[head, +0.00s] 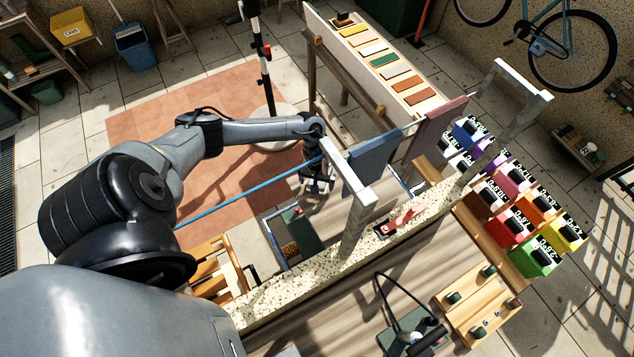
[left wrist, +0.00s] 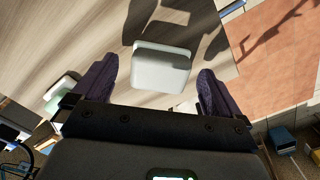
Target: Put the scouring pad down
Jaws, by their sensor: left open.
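My left gripper (head: 317,182) hangs over the wooden table just behind the near metal post in the head view. In the left wrist view its two dark purple fingers (left wrist: 158,75) are spread wide. A pale grey-green rounded block (left wrist: 160,66), perhaps the scouring pad, shows between the fingers with a gap on each side, against the wood-grain top. I cannot tell how far below the fingertips it is. In the head view the arm and gripper hide this spot. My right gripper is not in view.
A speckled ledge (head: 285,292) with metal posts (head: 358,212) crosses the table, a red-handled item (head: 403,220) on it. A dark green panel (head: 302,232) lies beside a blue frame. A second pale block (left wrist: 62,90) is left in the left wrist view.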

